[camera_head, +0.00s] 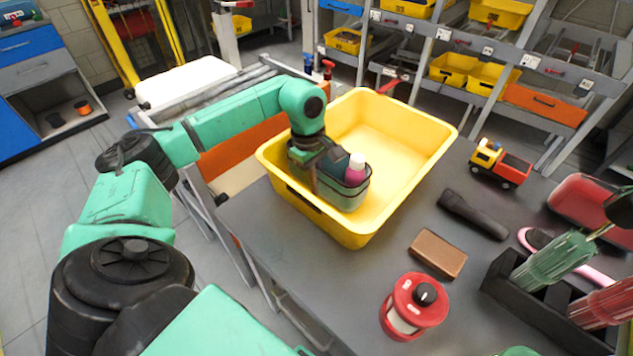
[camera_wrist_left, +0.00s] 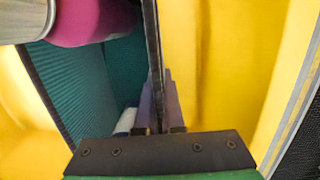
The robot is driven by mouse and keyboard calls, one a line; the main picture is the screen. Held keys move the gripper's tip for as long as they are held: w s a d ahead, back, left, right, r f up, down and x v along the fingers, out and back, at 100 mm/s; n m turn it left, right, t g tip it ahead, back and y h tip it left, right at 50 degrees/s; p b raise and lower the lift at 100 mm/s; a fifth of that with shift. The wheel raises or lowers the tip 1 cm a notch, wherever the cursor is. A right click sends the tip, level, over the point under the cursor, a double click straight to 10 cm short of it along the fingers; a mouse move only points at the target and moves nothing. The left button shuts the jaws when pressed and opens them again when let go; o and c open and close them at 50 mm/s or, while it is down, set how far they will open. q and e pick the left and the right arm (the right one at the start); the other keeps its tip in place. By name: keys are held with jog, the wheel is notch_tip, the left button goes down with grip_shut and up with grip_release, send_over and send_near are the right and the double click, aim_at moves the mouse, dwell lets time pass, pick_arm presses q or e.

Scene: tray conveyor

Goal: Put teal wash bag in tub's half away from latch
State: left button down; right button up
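The teal wash bag (camera_head: 343,193) is an open-topped caddy with a pink-capped bottle (camera_head: 356,169) in it. It is inside the yellow tub (camera_head: 412,150), at the near left end; I cannot tell whether it touches the floor. My left gripper (camera_head: 318,172) reaches down over the tub's left rim onto the bag. In the left wrist view the bag's thin dark wall runs between the fingers (camera_wrist_left: 160,105), which look shut on it. The teal inside (camera_wrist_left: 85,85) and the pink bottle (camera_wrist_left: 92,20) show beside it. I cannot make out the latch for certain. My right gripper is not in view.
The tub's far right half is empty. A red lever (camera_head: 392,86) shows behind the tub.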

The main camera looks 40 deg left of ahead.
pick_arm(q)
jog(key=c, duration=1)
grip_release()
jog(key=shift+f, duration=0.1)
jog(key=shift+c, duration=0.2)
jog(key=shift+r, duration=0.65)
notch_tip(320, 180, up, 11)
jog(key=a+b, duration=0.1)
jog(key=shift+a, duration=0.2)
jog(key=shift+s, duration=0.1)
